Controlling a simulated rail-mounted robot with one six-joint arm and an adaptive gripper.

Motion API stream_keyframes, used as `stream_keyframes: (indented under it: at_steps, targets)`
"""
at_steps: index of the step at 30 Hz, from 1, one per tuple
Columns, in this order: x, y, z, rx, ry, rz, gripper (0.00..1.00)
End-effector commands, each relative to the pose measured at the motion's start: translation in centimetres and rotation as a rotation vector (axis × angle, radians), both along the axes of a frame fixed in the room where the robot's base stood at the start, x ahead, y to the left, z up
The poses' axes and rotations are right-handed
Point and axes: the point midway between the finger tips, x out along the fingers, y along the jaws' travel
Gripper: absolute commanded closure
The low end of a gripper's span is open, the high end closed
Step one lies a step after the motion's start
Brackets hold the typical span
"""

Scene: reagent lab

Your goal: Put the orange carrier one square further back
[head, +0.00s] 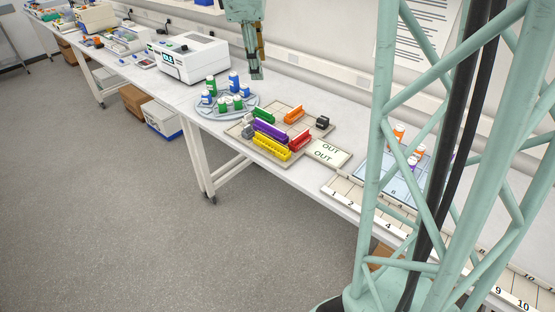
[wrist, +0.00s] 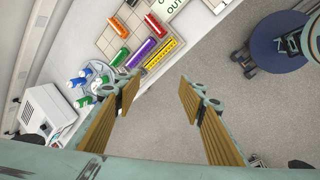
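The orange carrier (head: 294,115) lies on the gridded board (head: 312,133), towards its back edge in the head view, right of the green carrier (head: 264,115). It also shows in the wrist view (wrist: 119,27), near the top and left of the red carrier (wrist: 156,25). My gripper (head: 257,75) hangs above the bench, behind and left of the board in the head view. In the wrist view my gripper (wrist: 159,82) has its two fingers wide apart with nothing between them. It is well away from the orange carrier.
The purple (head: 270,131), yellow (head: 271,147) and red (head: 299,142) carriers crowd the board's front. A black block (head: 322,122) stands at its right corner, a grey block (head: 248,131) at left. A round tray (head: 203,112) with several bottles and a white instrument (head: 188,59) stand left.

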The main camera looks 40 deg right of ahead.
Motion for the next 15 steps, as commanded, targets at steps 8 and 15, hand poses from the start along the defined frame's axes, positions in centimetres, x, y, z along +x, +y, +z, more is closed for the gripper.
stream_keyframes:
  at_steps: [8, 15]
  targets:
    - [-5.0, 3.8, 2.3, 0.057, -0.050, -0.114, 0.63]
    - [-9.4, 6.7, 3.8, 0.110, -0.090, -0.215, 0.63]
